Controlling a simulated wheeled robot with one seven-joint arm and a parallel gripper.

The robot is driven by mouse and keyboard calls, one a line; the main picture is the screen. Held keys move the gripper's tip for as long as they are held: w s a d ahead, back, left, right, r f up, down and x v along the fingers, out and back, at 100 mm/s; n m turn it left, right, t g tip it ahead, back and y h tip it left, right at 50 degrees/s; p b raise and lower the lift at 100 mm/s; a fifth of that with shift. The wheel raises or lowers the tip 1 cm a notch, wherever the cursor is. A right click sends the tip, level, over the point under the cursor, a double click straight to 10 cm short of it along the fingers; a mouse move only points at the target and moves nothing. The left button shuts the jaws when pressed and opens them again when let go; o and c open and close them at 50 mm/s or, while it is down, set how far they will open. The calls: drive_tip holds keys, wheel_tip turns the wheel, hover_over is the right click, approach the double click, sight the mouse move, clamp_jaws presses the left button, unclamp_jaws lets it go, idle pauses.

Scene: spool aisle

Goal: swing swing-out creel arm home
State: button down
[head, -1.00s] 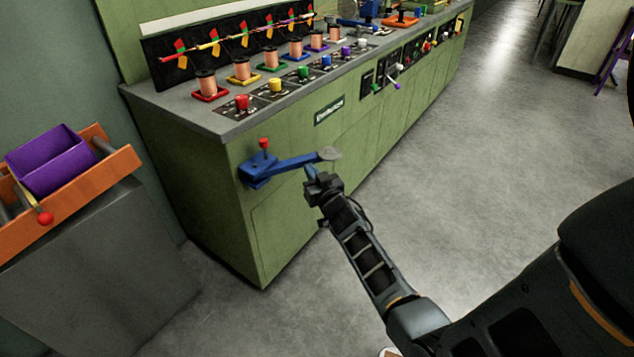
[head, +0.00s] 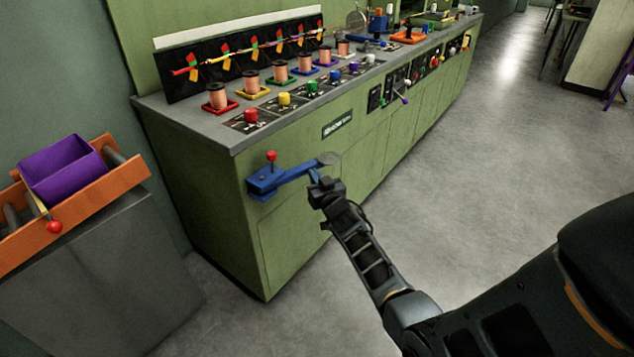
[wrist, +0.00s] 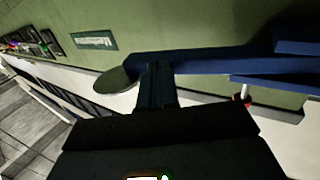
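The blue swing-out creel arm (head: 296,172) is mounted by a blue bracket (head: 262,183) with a red knob (head: 271,155) on the green cabinet's near end. It reaches out to the right and ends in a round grey disc (head: 328,159). My gripper (head: 314,176) is at the arm's outer part, just short of the disc, on its near side. In the wrist view, its blue fingers (wrist: 156,85) are together and overlap the blue arm (wrist: 215,62) beside the disc (wrist: 115,80). Nothing shows between them; whether they touch the arm is unclear.
The green cabinet (head: 215,200) carries a worktop with several copper spools (head: 251,80) and coloured knobs. A lever (head: 404,98) sticks out from its front farther along. An orange rack with a purple bin (head: 65,170) stands at left.

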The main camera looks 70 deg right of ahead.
sight(308, 167)
drive_tip(key=shift+b+x, duration=0.4)
drive_tip(key=shift+x, duration=1.5)
drive_tip(key=shift+w+d, duration=0.1)
drive_tip(key=shift+w, duration=0.25)
drive_tip(key=shift+w+r, duration=0.1)
drive_tip(key=shift+r, duration=0.05)
